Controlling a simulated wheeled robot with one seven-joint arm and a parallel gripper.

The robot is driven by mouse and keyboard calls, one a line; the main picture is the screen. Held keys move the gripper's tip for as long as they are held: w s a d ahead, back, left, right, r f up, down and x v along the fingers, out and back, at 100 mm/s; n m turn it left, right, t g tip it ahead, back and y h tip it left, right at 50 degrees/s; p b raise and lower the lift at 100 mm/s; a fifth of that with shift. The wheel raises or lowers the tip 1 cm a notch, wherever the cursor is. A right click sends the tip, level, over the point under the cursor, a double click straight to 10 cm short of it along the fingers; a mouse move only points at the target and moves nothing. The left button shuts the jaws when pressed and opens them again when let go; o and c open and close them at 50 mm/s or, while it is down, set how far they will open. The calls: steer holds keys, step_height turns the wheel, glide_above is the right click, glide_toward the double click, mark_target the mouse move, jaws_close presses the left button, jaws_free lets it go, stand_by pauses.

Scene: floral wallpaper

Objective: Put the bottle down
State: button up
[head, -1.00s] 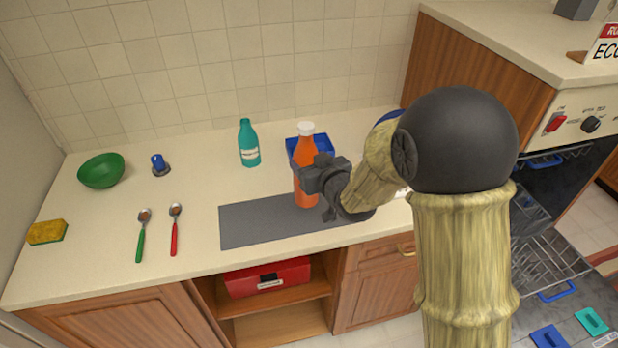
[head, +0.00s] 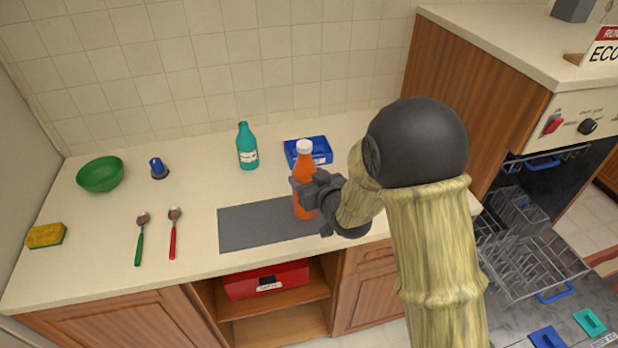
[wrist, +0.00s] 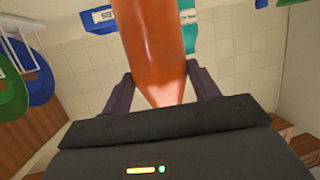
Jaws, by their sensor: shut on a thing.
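An orange bottle with a white cap (head: 304,172) stands upright at the right part of the dark grey mat (head: 252,226) in the head view. My gripper (head: 308,192) is shut on the bottle from the right side. Whether the bottle's base touches the mat or hangs just above it I cannot tell. In the wrist view the orange bottle (wrist: 152,45) fills the space between the two fingers, and its cap is out of sight.
A teal bottle (head: 247,147) and a blue tray (head: 320,149) stand behind. A green bowl (head: 101,174), blue object (head: 158,168), sponge (head: 46,235) and two spoons (head: 173,234) lie left. A dishwasher (head: 540,250) stands open at right. The mat's left part is clear.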

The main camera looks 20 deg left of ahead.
steer(key=shift+f, duration=0.1)
steer(key=o, duration=1.3)
steer(key=shift+o, duration=0.2)
steer(key=b+v, duration=0.2)
steer(key=v, duration=1)
steer(key=w+d+f+m+h, duration=0.1)
steer(key=d+f+m+h, duration=0.3)
steer(key=d, duration=0.6)
steer(key=s+d+f+m+g+h, duration=0.2)
steer(key=s+d+m+g+h, duration=0.2)
steer(key=s+d+g, duration=0.4)
steer(key=s+d+h, duration=0.1)
steer(key=s+d, duration=0.3)
steer(key=d, duration=0.3)
steer(key=shift+d+h, duration=0.35)
steer(key=shift+h, duration=0.05)
